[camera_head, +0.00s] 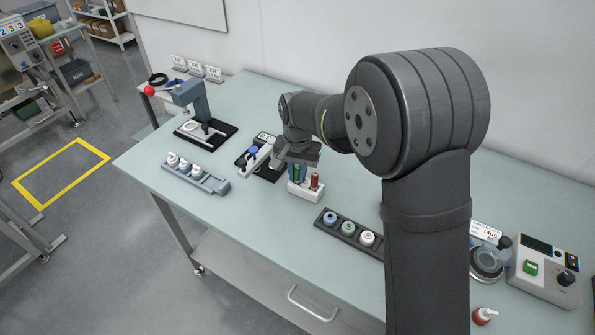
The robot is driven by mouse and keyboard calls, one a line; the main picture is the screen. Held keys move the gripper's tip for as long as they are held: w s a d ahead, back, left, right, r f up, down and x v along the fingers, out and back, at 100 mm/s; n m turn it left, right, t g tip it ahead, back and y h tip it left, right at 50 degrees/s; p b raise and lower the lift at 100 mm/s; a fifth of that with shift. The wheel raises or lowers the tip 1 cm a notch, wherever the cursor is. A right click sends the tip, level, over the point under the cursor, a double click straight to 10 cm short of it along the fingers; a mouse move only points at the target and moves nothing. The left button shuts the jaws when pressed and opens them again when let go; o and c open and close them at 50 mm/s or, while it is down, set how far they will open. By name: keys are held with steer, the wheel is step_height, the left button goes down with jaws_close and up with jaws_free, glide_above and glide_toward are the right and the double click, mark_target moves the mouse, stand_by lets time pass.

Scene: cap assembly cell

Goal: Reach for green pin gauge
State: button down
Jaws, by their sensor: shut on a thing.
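A white pin block (304,192) stands on the table near the middle of the picture. The green pin gauge (296,173) is upright at its left side, close under my gripper (299,166). A red pin (314,181) stands at the right of the block, and something blue shows between the two. My gripper points down over the block and is shut on what appears to be the green pin gauge. The fingertips are small and partly hidden, so the exact contact is hard to see.
A dark tray (322,223) with blue, green and white ringed caps lies in front right of the block. A small fixture (246,164) stands just left of it. A grey rack (220,186) and a lever press (190,95) are farther left.

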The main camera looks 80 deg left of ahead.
steer(key=c, duration=1.3)
jaws_free()
steer(key=shift+r, duration=3.55)
steer(key=shift+f, duration=0.1)
steer(key=shift+f, duration=3.45)
